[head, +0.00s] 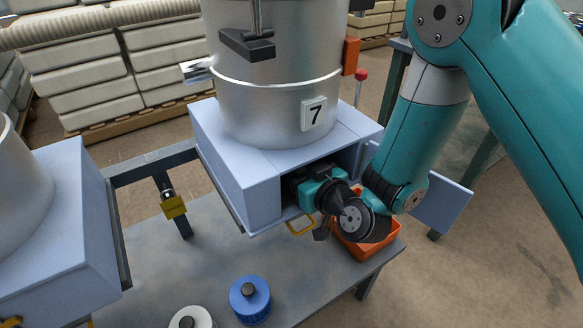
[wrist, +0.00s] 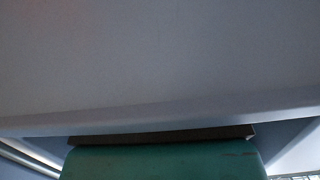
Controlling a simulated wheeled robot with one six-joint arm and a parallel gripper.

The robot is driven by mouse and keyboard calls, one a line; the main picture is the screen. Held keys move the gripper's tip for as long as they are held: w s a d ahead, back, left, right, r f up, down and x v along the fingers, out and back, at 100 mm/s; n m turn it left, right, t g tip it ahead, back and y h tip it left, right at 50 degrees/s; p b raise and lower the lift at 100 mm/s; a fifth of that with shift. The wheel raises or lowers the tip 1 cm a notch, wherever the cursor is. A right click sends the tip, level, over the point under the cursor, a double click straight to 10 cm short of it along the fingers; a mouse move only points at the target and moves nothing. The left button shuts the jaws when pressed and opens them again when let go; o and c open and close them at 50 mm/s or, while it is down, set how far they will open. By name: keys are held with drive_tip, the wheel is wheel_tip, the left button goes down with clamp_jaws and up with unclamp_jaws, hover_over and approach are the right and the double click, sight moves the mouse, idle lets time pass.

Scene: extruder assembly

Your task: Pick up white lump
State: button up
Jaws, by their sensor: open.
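No white lump can be made out in either view. My gripper (head: 312,188) reaches into the dark front opening of the pale blue box (head: 245,180) under the metal cylinder marked 7. Its fingers are hidden inside, and no held thing shows. In the wrist view, a teal part of my gripper (wrist: 165,162) fills the bottom, with a dark edge along its top. A plain grey surface (wrist: 160,60) fills most of that view, close to the camera.
An orange bin (head: 384,247) sits below my wrist at the table corner. A blue spool-like item (head: 249,302) and a white one (head: 190,320) stand at the table's front. The box's open door (head: 440,202) is at right. Another machine (head: 70,225) stands left.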

drive_tip(key=shift+w+d, duration=0.15)
drive_tip(key=shift+d, duration=0.15)
drive_tip(key=c, duration=1)
drive_tip(key=shift+r, duration=0.2)
